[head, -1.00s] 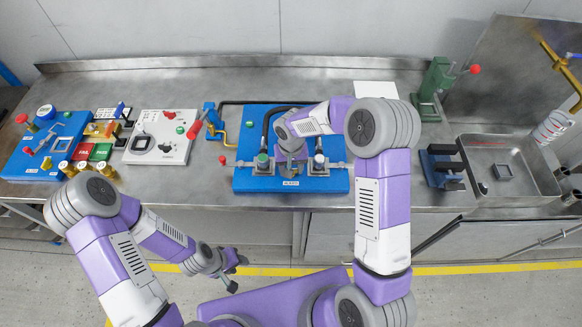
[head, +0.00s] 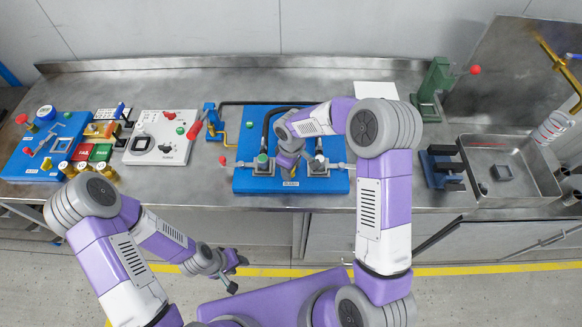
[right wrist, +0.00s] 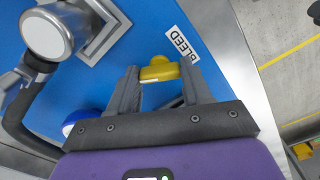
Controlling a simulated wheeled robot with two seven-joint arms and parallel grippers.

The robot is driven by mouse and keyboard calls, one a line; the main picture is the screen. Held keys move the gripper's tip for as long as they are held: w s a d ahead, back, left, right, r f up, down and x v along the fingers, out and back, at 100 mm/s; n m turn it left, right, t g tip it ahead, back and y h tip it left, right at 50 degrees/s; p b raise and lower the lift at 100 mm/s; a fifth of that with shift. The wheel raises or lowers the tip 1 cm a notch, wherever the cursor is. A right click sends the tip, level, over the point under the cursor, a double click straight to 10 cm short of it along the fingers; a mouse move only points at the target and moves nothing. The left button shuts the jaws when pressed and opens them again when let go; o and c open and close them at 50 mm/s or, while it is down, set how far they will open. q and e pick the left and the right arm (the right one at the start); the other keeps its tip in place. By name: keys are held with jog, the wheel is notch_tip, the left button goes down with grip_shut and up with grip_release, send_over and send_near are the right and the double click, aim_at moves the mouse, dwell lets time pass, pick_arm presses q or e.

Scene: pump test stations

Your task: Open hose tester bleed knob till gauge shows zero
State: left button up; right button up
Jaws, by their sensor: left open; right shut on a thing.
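The hose tester is a blue plate (head: 243,181) on the bench, with two grey clamps and a black hose. In the right wrist view, a yellow bleed knob (right wrist: 159,70) sits beside the BLEED label (right wrist: 181,45) on the plate (right wrist: 178,18). My right gripper (right wrist: 160,80) is shut on the knob, one finger on each side. In the head view my right gripper (head: 288,168) is over the plate's middle and hides the knob. I cannot make out the gauge or its reading. My left gripper (head: 234,272) is open and empty, low in front of the bench.
A blue hand pump with a red handle (head: 196,130) stands left of the plate. Further left are a white panel (head: 180,130) and another blue station (head: 22,168). To the right are a dark blue fixture (head: 437,170), a green press (head: 434,85) and a sink (head: 540,180).

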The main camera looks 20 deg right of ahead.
jog(key=n, duration=0.5)
jog(key=shift+r+n+p, duration=0.1)
jog(key=shift+n+p, duration=0.3)
dwell(0.4)
jog(key=o, duration=1.1)
jog(key=shift+c, duration=0.2)
notch_tip(320, 180, up, 8)
jog(key=shift+f+p, duration=0.25)
jog(key=shift+p, duration=0.1)
